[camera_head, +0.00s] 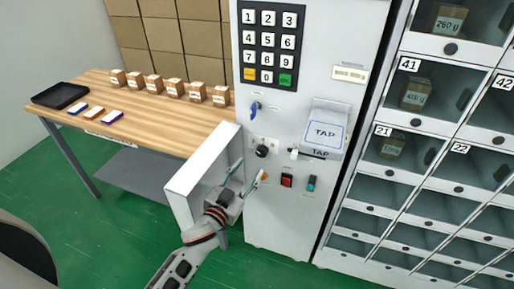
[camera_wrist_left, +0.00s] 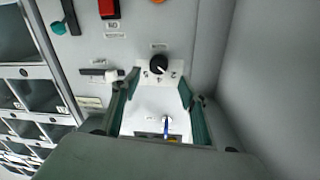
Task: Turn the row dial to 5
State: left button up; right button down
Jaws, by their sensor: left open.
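The row dial is a small black knob (camera_head: 262,151) on a white plate on the front of the white machine, below the keypad. In the left wrist view the dial (camera_wrist_left: 158,64) shows a white mark, and its plate has numbers too small to read surely. My left gripper (camera_head: 249,171) is open and empty, just in front of the panel and a little below the dial in the head view. In the left wrist view its two green-padded fingers (camera_wrist_left: 158,88) stand on either side of the dial's line, apart from it. My right gripper is not in view.
An open white door panel (camera_head: 203,172) stands close left of my gripper. A blue key (camera_head: 254,107), a TAP reader (camera_head: 325,132), a red switch (camera_head: 287,181) and a green-blue switch (camera_head: 312,183) surround the dial. Lockers (camera_head: 418,145) stand right; a wooden table (camera_head: 150,112) with boxes stands left.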

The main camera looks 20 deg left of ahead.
aim_at(260, 154)
pick_arm(q)
jog(key=w, duration=0.3)
jog(key=shift+w+d+r, duration=0.15)
jog(key=shift+d+r, duration=0.05)
jog(key=shift+d, duration=0.2)
jog(key=w, duration=0.3)
jog(key=shift+d+f, duration=0.1)
jog(key=shift+d, duration=0.15)
jog(key=shift+w, duration=0.45)
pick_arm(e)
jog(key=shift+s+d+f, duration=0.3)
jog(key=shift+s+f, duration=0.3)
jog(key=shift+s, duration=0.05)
pick_arm(q)
jog(key=shift+c, duration=0.4)
jog(key=c, duration=1)
jog(key=shift+c, duration=0.2)
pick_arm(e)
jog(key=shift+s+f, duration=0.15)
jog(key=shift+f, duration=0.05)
